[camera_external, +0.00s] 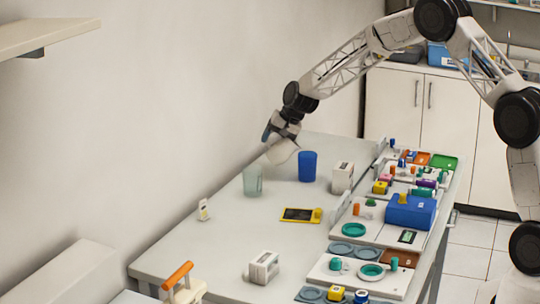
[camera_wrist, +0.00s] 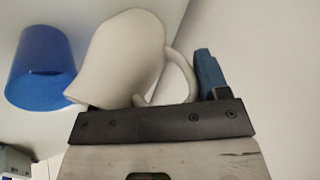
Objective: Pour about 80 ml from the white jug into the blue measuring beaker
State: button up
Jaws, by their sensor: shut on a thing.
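The white jug (camera_external: 282,151) hangs tilted in the air at the back of the table, below my gripper (camera_external: 281,131). In the wrist view the jug (camera_wrist: 125,55) is large, with its handle at the right, by a blue finger of my gripper (camera_wrist: 195,88). My gripper is shut on the jug's handle. The blue measuring beaker (camera_external: 307,167) stands upright on the table, just right of and below the jug. No stream of liquid shows. The contents of both are hidden.
A pale green translucent cup (camera_external: 252,181) stands left of the beaker. A white box (camera_external: 342,178) stands right of it. A black and yellow scale-like device (camera_external: 301,215) lies in front. Trays with small parts and a blue box (camera_external: 410,211) fill the right side.

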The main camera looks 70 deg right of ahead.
jog(key=shift+f+g, duration=0.2)
jog(key=shift+g, duration=0.1)
jog(key=shift+w+a+f+g+h, duration=0.1)
jog(key=shift+w+f+g+h, duration=0.1)
jog(key=shift+g+h, duration=0.1)
jog(key=shift+w+a+f+g+h, duration=0.1)
jog(key=shift+w+f+g+h, duration=0.2)
jog(key=shift+f+g, duration=0.2)
dwell(0.5)
jog(key=shift+w+a+f+n+g+h+p, duration=0.15)
jog(key=shift+w+a+f+g+h+p, duration=0.35)
jog(key=shift+w+f+g, duration=0.45)
jog(key=shift+w+a+f+n+g+h+p, duration=0.25)
jog(key=shift+w+f+g+h, duration=0.45)
jog(key=shift+g, duration=0.5)
jog(key=shift+w+a+f+n+g+h+p, duration=0.1)
jog(key=shift+w+a+f+g+h+p, duration=0.35)
jog(key=shift+w+f+g, duration=0.4)
jog(key=shift+s+f+g, duration=0.1)
jog(key=shift+g, duration=0.2)
